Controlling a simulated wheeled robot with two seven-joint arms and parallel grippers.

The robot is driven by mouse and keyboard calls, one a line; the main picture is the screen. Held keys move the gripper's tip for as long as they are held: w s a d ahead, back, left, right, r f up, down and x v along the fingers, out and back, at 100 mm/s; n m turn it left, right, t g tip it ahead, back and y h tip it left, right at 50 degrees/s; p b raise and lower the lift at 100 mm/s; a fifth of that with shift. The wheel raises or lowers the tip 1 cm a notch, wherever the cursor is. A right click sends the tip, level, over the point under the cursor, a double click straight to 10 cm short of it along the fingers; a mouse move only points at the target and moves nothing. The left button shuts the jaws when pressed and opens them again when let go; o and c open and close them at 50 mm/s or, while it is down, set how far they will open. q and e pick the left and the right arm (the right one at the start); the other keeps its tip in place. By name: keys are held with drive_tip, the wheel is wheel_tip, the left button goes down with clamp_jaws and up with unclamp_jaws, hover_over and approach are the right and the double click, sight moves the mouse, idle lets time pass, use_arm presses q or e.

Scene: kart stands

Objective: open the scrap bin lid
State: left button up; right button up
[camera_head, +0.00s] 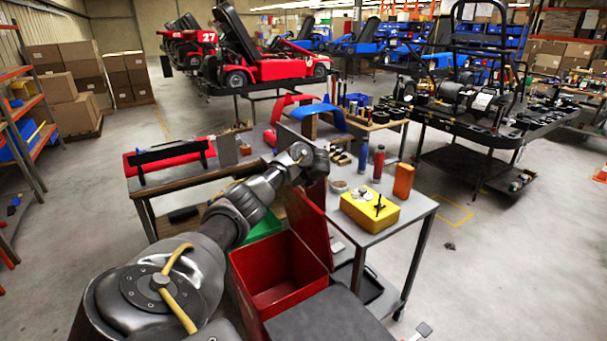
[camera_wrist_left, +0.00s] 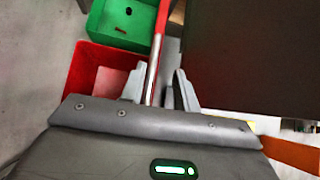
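The red scrap bin (camera_head: 262,300) stands on the floor in front of the workbench, and its inside shows in the head view. Its red lid (camera_head: 308,228) stands steeply raised at the bin's right side. In the left wrist view the bin (camera_wrist_left: 88,75) is at the left, and the lid shows nearly edge-on as a thin red and grey strip (camera_wrist_left: 153,65). My left gripper (camera_wrist_left: 160,88) has its fingers apart, one on each side of this strip, with a gap at the right finger. In the head view my wrist hides the fingers. My right gripper is not in view.
A green bin (camera_wrist_left: 122,22) stands beside the red one. Open floor lies to the right of the bench.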

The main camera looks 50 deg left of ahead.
use_arm(q)
drive_tip(key=p+v, duration=0.1)
drive_tip(key=v, duration=0.7)
drive_tip(key=shift+d+r, duration=0.1)
idle(0.4)
